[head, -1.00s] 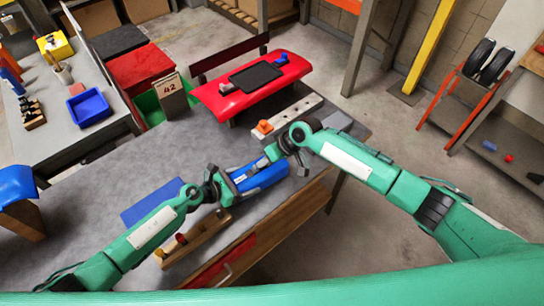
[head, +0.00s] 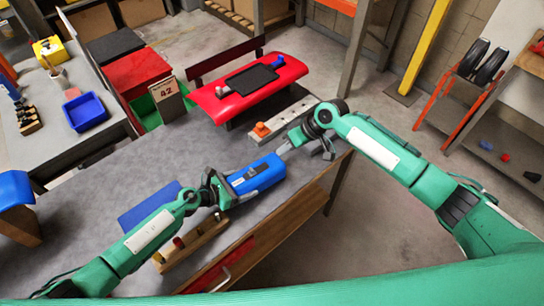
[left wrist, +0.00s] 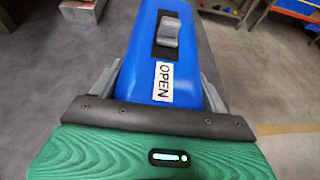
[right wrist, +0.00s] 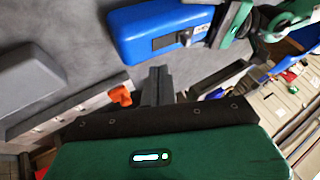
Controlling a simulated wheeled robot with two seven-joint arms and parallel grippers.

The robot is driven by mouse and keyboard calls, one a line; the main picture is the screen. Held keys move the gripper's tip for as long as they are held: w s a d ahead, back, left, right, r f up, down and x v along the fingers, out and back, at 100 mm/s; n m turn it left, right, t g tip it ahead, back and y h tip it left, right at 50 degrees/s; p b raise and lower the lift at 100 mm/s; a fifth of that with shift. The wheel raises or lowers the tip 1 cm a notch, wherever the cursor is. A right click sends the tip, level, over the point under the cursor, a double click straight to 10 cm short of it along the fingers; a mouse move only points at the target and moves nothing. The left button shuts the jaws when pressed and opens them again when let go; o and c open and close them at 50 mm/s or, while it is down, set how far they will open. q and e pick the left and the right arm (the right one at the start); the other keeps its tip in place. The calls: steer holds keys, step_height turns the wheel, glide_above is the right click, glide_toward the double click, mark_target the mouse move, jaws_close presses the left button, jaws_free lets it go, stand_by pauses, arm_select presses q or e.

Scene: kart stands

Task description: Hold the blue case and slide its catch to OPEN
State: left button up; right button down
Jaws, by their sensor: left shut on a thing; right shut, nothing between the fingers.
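The blue case (head: 262,172) is held above the grey bench in the head view. My left gripper (head: 226,188) is shut on its near end, one finger on each side, as the left wrist view shows (left wrist: 168,85). On the case's top, a grey catch (left wrist: 168,31) stands in a dark slot. Dark slot shows between the catch and the white OPEN label (left wrist: 164,82), which lies nearer my left gripper. My right gripper (head: 284,150) is beside the case's far end, apart from it. Its fingers are shut and empty in the right wrist view (right wrist: 158,84).
A wooden rack (head: 190,240) with coloured pegs stands at the bench's front edge. A blue mat (head: 148,206) lies left of it. A pale strip with an orange piece (head: 261,130) lies behind the case. A red kart body (head: 225,98) stands beyond the bench.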

steer(key=shift+v, duration=1.5)
arm_select(q)
steer(key=o, duration=1.2)
steer(key=shift+a, duration=0.15)
